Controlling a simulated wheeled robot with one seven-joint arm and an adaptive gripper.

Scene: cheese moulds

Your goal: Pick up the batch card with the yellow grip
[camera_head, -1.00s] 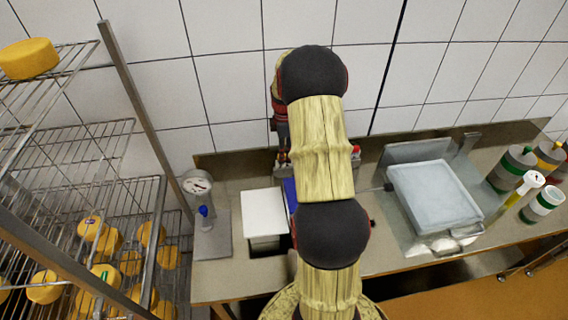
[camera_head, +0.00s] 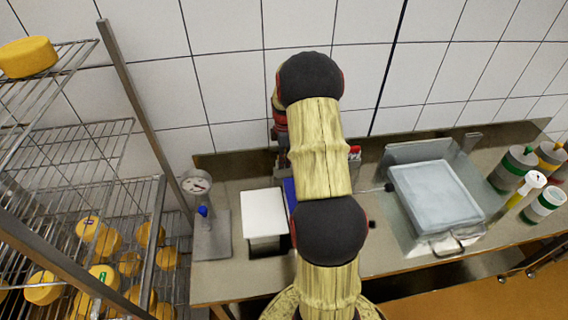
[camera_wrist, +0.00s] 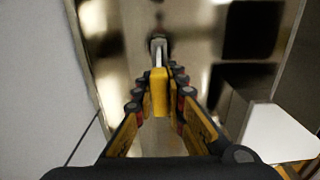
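The yellow grip (camera_wrist: 159,93) is an upright yellow block in the middle of the wrist view. A thin pale metallic piece (camera_wrist: 158,50) shows just beyond it; I cannot make out the card itself. My gripper (camera_wrist: 159,84) has one finger on each side of the grip, with narrow gaps seeming to show on both sides. It looks open around the grip, not clamped on it. In the head view my arm hides most of the gripper and the grip, near the back of the counter.
A white-topped box (camera_head: 264,214) and a dial gauge stand (camera_head: 211,225) are left of my arm. A tray with a pale block (camera_head: 436,194) and several bottles (camera_head: 543,204) are right. A wire rack (camera_head: 70,150) with yellow cheeses stands far left. The tiled wall is behind.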

